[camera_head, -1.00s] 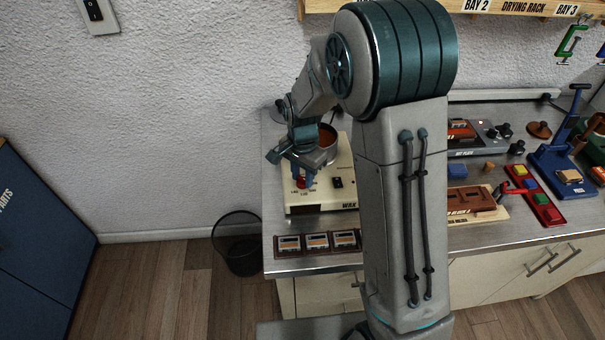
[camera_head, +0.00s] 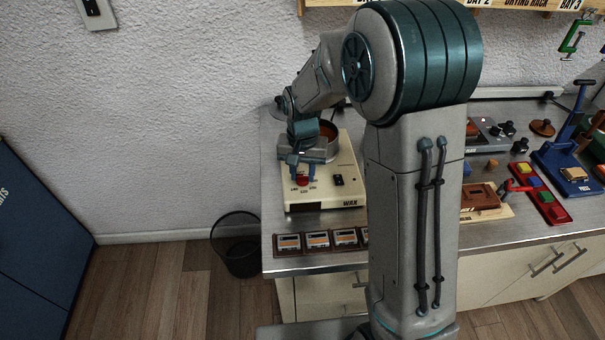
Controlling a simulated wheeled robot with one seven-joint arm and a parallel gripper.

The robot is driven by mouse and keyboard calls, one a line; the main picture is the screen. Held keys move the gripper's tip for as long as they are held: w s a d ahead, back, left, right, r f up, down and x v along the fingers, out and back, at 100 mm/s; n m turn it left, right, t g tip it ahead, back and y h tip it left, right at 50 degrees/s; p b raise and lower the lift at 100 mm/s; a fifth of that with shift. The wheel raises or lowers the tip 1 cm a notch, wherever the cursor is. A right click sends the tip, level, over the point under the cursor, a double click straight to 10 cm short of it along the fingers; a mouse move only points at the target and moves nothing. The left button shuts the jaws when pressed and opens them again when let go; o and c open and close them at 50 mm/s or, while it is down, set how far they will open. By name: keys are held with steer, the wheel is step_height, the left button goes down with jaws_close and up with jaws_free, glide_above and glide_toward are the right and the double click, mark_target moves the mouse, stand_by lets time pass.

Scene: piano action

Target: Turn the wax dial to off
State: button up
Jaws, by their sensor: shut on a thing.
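The wax unit (camera_head: 327,198) is a cream box marked WAX near the left end of the metal bench. Its red dial (camera_head: 302,181) is on the left of its top face, with small printed marks in front of it that are too small to read surely. A round pot (camera_head: 329,132) with orange-brown contents sits at the back of the unit, partly behind my wrist. The dial's exact pointing direction cannot be made out.
A black switch (camera_head: 339,181) is just right of the dial. A row of small framed pieces (camera_head: 317,240) lies along the bench's front edge. A wire bin (camera_head: 238,248) stands on the floor left of the bench. My arm hides the bench's middle.

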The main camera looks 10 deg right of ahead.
mark_target(302, 175)
steer(key=n+b, duration=0.1)
steer(key=n, duration=0.4)
steer(key=shift+n, duration=0.3)
steer(key=n, duration=0.9)
steer(key=shift+r+n+p, duration=0.1)
steer(key=shift+n+p, duration=0.2)
steer(key=shift+n, duration=0.1)
steer(key=shift+n+p, duration=0.75)
steer(key=shift+n, duration=1.85)
steer(key=o, duration=1)
steer(key=shift+c, duration=0.2)
step_height(302, 175, up, 14)
steer(key=shift+b, duration=0.45)
